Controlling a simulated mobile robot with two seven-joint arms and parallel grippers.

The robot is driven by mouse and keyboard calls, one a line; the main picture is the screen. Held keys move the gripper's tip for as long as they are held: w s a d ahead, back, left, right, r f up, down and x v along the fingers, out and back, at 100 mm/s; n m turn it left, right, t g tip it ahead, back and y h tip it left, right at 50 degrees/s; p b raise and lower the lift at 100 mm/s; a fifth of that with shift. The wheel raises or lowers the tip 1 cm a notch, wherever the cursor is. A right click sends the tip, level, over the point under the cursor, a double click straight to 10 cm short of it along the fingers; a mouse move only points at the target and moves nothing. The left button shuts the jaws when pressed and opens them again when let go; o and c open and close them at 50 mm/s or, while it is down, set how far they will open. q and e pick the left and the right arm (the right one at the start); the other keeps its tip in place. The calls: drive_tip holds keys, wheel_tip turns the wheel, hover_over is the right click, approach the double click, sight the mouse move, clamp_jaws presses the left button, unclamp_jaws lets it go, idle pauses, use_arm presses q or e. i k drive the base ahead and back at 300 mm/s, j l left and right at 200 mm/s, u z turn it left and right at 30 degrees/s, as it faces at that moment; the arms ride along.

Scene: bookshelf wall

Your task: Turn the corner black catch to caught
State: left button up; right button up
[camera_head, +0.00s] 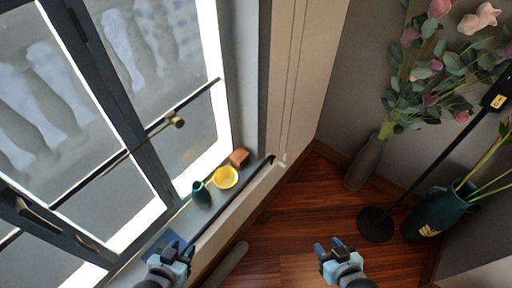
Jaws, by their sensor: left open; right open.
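A large window with dark frames (92,75) fills the left side. A dark catch-like fitting (30,212) sits on the frame at lower left; I cannot tell whether it is caught. A thin black bar (235,193) runs along the sill edge and ends near the wall corner; I cannot tell whether it belongs to a catch. My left gripper (176,249) is open and empty at the bottom, in front of the sill. My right gripper (328,246) is open and empty above the wooden floor, apart from everything.
On the sill stand a yellow bowl (226,178), a dark green vase (201,192), a brown block (239,157) and a blue item (158,243). A brass knob (176,121) is on the window. Flower vases (366,163) and a black lamp base (376,225) stand right. Middle floor is clear.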

sight(272, 157)
drive_tip(key=i+l+u, duration=0.2)
drive_tip(key=l+u, duration=0.15)
drive_tip(key=i+l+u, duration=0.1)
drive_tip(key=l+u, duration=0.25)
drive_tip(key=l, duration=0.25)
drive_tip(key=i+l+u, duration=0.1)
drive_tip(key=l+u, duration=0.25)
drive_tip(key=l, duration=0.15)
